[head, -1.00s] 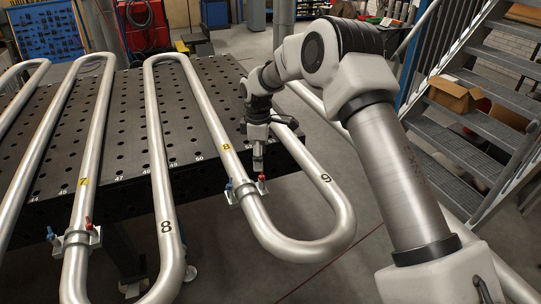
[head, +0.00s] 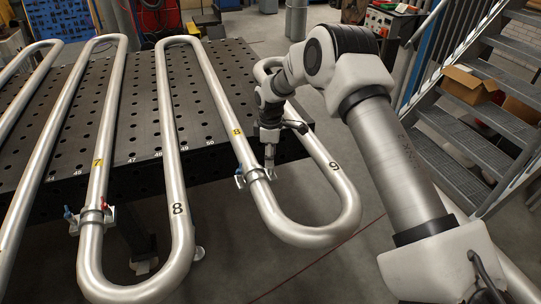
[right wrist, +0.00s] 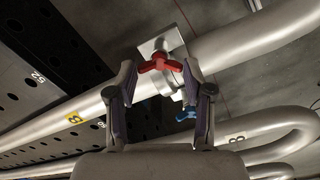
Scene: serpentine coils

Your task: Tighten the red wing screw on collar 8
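Collar 8 (head: 257,176) is a metal clamp around the silver pipe marked with a yellow 8, beyond the front edge of the table. Its red wing screw (right wrist: 160,65) shows clearly in the right wrist view; in the head view my gripper mostly hides it. Its blue wing screw (head: 240,181) is on the collar's left side and also shows in the right wrist view (right wrist: 185,116). My right gripper (head: 270,163) is at the collar, pointing down. In the right wrist view its open fingers (right wrist: 160,76) stand either side of the red screw, with gaps visible. My left gripper is out of view.
Collar 7 (head: 91,217), with its own red and blue screws, clamps the pipe to the left. The perforated dark table (head: 135,110) lies behind under the serpentine pipes. The pipe bend marked 9 (head: 318,236) curves close to the right of my gripper. Stairs (head: 455,145) stand farther right.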

